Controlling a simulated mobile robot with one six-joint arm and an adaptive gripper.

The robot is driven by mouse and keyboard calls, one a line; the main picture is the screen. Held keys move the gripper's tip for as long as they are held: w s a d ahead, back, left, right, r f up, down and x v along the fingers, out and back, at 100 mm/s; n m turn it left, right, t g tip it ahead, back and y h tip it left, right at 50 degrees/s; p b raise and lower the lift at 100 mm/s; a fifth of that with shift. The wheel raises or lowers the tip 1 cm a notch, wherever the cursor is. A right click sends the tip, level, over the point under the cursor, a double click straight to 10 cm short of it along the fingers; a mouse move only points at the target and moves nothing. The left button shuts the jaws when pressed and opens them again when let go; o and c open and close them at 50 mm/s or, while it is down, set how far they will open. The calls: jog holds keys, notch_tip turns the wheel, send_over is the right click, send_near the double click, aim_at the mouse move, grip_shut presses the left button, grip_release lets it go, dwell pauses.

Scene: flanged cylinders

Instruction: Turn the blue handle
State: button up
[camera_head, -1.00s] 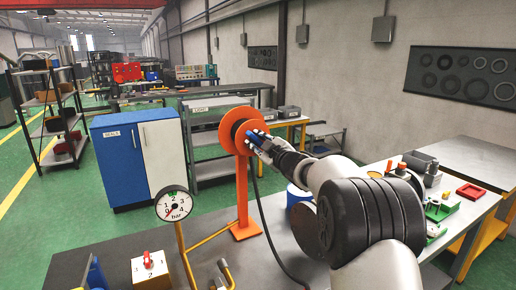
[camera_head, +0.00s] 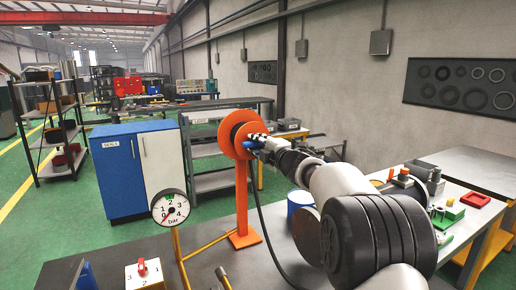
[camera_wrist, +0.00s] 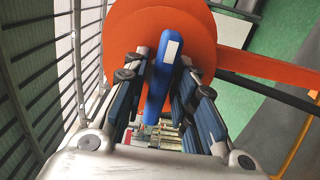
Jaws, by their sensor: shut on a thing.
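The blue handle (camera_wrist: 167,62) is a bar with a white patch near its end, in front of the orange disc (camera_wrist: 120,30) in the wrist view. The finger pads of my gripper (camera_wrist: 163,78) lie on both sides of the handle and are shut on it. In the head view my gripper (camera_head: 262,143) reaches the face of the orange disc (camera_head: 232,124), which stands on an orange post. Little of the handle shows there, as the fingers cover most of it.
A pressure gauge (camera_head: 170,207) stands at the front left, beside a box with a red knob (camera_head: 144,274). A black hose (camera_head: 268,235) hangs from the disc to the table. A blue and white cabinet (camera_head: 140,168) stands behind. Small parts lie on the right bench.

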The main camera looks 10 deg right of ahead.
jog(key=shift+n, duration=0.3)
jog(key=o, duration=0.8)
jog(key=shift+s, duration=0.1)
jog(key=v, duration=1.1)
jog(key=shift+s+d, duration=0.2)
jog(key=shift+s, duration=0.15)
